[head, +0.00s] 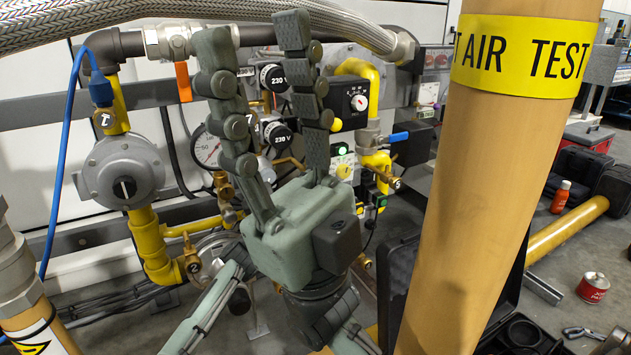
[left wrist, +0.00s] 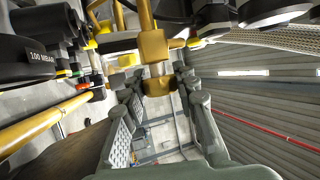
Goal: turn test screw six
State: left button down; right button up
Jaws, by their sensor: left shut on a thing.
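A brass block (left wrist: 153,46) sits just beyond on a yellow pipe. I cannot read a number six on any tag, so I cannot confirm which screw this is.
A thick cardboard-coloured pipe (head: 468,200) with a yellow test band blocks the right of the head view. A braided hose (head: 110,22) crosses the top. A regulator (head: 122,172) is on the left. A red can (head: 593,287) and an open black case (head: 510,335) are on the floor.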

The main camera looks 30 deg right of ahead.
dwell(0.4)
pick_arm(q)
jog(key=c, duration=1.1)
grip_release()
jog(key=shift+c, duration=0.2)
jog(key=shift+s+a+f, duration=0.1)
jog(key=shift+a+f, duration=0.1)
jog(key=shift+a, duration=0.25)
jog(key=v, duration=1.1)
